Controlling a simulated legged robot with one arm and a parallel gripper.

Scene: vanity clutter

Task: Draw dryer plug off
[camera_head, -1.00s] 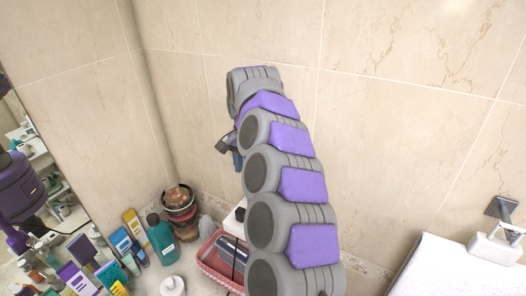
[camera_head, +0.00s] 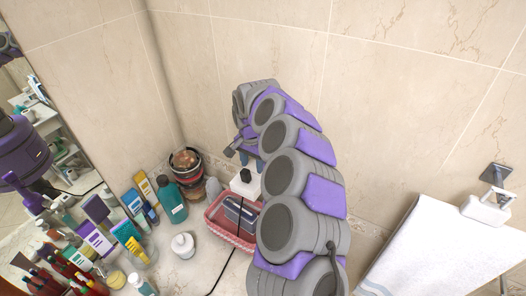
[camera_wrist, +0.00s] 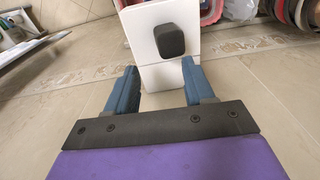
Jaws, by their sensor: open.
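The dryer plug is a black rounded block (camera_wrist: 167,40) on the face of a white socket box (camera_wrist: 147,22) in the wrist view. In the head view the dark plug (camera_head: 245,175) sits at the top of the white box (camera_head: 246,190). A black cord (camera_head: 223,268) runs down over the counter. My gripper (camera_wrist: 159,66) is open and empty, its blue fingers pointing toward the plug and apart from it. In the head view my gripper (camera_head: 253,162) is just above the box, partly hidden by my arm.
A pink basket (camera_head: 214,223) holding a dark item stands beside the box.

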